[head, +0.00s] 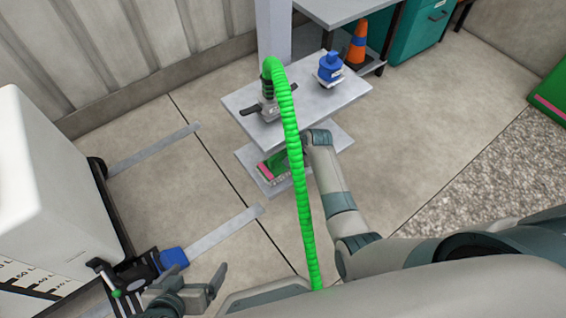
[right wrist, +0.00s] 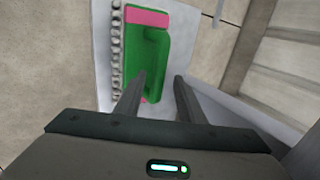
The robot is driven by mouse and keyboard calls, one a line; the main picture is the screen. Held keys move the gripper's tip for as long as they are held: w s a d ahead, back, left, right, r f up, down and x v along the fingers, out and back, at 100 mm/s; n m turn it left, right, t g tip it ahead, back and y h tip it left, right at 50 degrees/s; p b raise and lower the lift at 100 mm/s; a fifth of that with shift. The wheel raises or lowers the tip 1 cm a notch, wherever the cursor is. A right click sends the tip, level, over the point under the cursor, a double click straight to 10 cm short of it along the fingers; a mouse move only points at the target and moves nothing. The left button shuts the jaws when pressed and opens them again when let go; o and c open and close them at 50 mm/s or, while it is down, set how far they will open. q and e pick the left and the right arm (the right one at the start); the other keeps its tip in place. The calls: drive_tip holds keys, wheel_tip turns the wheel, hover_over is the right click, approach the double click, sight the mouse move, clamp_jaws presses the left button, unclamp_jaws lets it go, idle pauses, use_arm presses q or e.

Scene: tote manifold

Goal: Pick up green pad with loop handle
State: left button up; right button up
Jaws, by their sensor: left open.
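The green pad (right wrist: 131,62) with a raised green loop handle (right wrist: 156,52) and pink ends lies on a pale grey surface. In the head view the pad (head: 272,169) is on the low shelf, partly hidden. My right gripper (right wrist: 160,78) is open, its fingers apart at the pad's lower right. The left-hand fingertip overlaps the pad near the handle's lower end; I cannot tell whether they touch. In the head view the right gripper is largely hidden near the shelf. My left gripper (head: 194,282) is open and empty at the lower left.
A grey upper shelf (head: 333,105) overhangs the low shelf (head: 329,146). It carries a blue-topped fitting (head: 330,68) and a valve joined to a green ribbed hose (head: 296,170). A white tank (head: 45,190) stands at left. An orange cone (head: 357,45) is behind.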

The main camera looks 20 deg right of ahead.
drive_tip(key=shift+w+f, duration=0.15)
drive_tip(key=shift+f, duration=0.3)
clamp_jaws()
drive_tip(key=shift+r, duration=0.1)
